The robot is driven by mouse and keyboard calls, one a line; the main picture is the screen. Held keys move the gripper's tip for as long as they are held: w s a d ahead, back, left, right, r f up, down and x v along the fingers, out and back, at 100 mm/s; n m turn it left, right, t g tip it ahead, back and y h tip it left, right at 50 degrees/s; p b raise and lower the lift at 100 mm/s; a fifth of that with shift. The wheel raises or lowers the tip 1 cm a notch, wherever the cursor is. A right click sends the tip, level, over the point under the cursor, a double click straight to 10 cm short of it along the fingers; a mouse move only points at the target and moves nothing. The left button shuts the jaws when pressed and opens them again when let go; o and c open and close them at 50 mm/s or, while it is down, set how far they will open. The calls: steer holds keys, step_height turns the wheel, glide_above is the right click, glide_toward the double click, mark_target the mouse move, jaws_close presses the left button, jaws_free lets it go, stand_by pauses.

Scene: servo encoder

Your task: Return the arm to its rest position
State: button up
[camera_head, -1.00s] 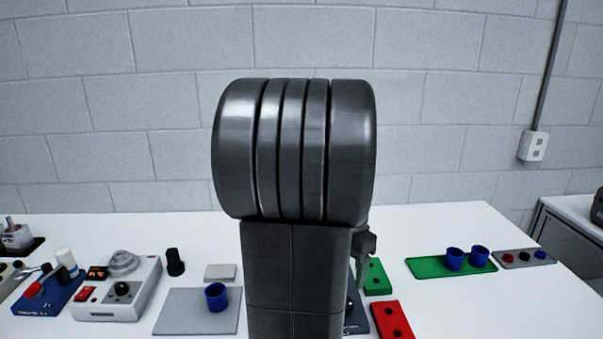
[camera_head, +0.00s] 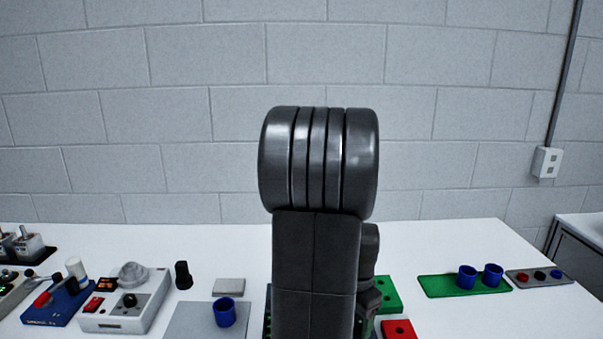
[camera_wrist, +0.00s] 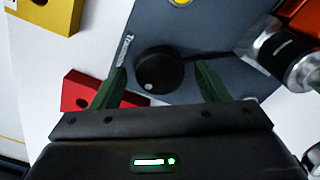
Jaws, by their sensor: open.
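My gripper (camera_wrist: 160,90) shows in the wrist view with its two green fingers apart and nothing between them. Beyond the fingers is a grey panel (camera_wrist: 190,30) with a round black knob (camera_wrist: 158,72), which appears apart from the fingers. In the head view my own dark arm stands upright in the middle and hides part of the table behind it. My gripper cannot be made out there.
A red block (camera_wrist: 82,90) and a yellow block (camera_wrist: 55,10) lie left in the wrist view; a metal-and-orange part (camera_wrist: 290,50) is at right. In the head view, blue cups (camera_head: 467,276) stand on a green plate (camera_head: 440,287), and a control box (camera_head: 125,300) stands left.

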steer(key=shift+r, duration=0.1)
step_height(320, 180, up, 13)
step_height(320, 180, down, 14)
steer(key=shift+r, duration=0.15)
steer(key=shift+r+n, duration=0.2)
steer(key=shift+n, duration=1)
steer(key=n, duration=0.7)
steer(key=shift+n, duration=0.4)
steer(key=n, duration=0.5)
steer(key=shift+n+b, duration=0.3)
steer(key=shift+b, duration=0.05)
steer(key=n, duration=0.4)
steer(key=shift+n, duration=0.3)
